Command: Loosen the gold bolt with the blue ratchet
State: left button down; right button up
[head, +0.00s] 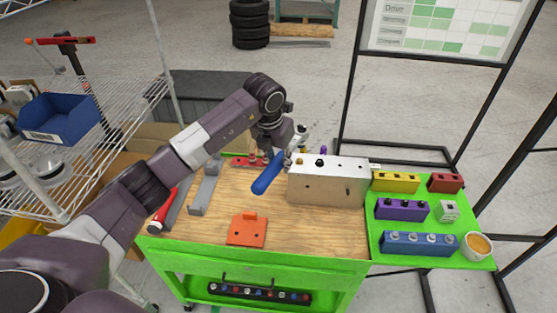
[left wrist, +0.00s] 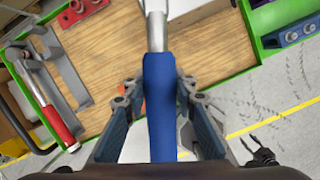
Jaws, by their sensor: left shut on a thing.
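My left gripper (head: 279,160) is shut on the blue ratchet (head: 268,179), above the wooden bench top beside the metal chassis box (head: 330,184). In the left wrist view the ratchet's blue handle (left wrist: 160,105) lies between my left fingers, and its silver shaft (left wrist: 156,30) runs up out of the picture. The ratchet's head is not clear in either view. A small gold and dark piece (head: 299,161), perhaps the gold bolt, shows on the box's top left. A dark jointed shape (left wrist: 262,154) at the lower right of the wrist view may be my right gripper; its jaws are unclear.
A red-handled tool (head: 162,212) and a grey bracket (head: 204,190) lie on the bench's left. An orange block (head: 247,231) is at the front. Yellow (head: 396,182), purple (head: 402,210) and blue (head: 420,243) holders and a bowl (head: 477,246) stand on the green right side.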

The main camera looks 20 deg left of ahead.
pick_arm(q)
notch_tip(320, 180, down, 2)
jog(key=shift+f+b, duration=0.1)
jog(key=shift+b, duration=0.4)
jog(key=shift+b+x, duration=0.65)
jog(key=shift+x, duration=0.6)
pick_arm(e)
jog(key=f, duration=0.1)
jog(key=d+f, duration=0.1)
jog(key=shift+s+f, duration=0.15)
jog(key=shift+f, duration=0.2)
pick_arm(q)
jog(key=shift+s+a, duration=0.15)
jog(key=shift+s, duration=0.1)
pick_arm(e)
jog(key=shift+f, duration=0.1)
jog(key=shift+a+f, duration=0.1)
jog(key=shift+a, duration=0.15)
pick_arm(q)
jog(key=shift+b, duration=0.35)
pick_arm(e)
jog(key=shift+f, duration=0.15)
